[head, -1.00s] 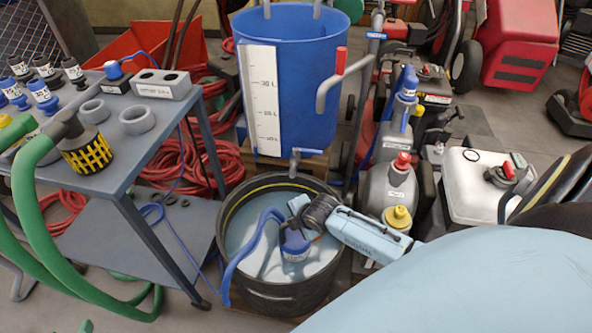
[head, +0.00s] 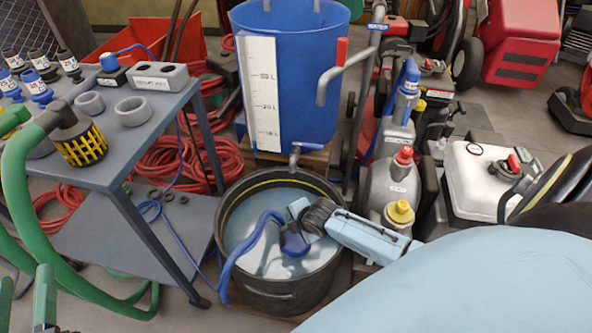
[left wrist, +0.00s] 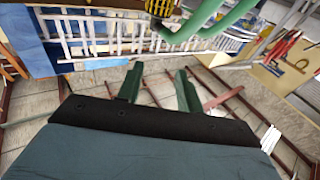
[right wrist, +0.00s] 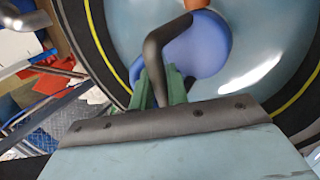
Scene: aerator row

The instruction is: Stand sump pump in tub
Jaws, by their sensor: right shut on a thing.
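The sump pump (head: 293,243) is blue with a black handle and a blue hose. It is inside the black tub (head: 285,300), which has a yellow line inside its rim and holds water. The pump looks upright and partly under the water; I cannot tell whether it touches the bottom. My right gripper (right wrist: 162,88) is shut on the black handle, with the blue pump body (right wrist: 200,45) beyond it. In the head view its fingers are hidden behind the wrist. My left gripper (left wrist: 158,88) is open and empty; its green fingers show at the lower left of the head view (head: 25,298).
A grey cart (head: 110,165) with fittings and a green hose with a yellow strainer (head: 82,148) stands left. A blue barrel (head: 312,90) with a tap (head: 294,157) stands behind the tub. A grey canister (head: 388,190) and a white tank (head: 470,180) crowd the right.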

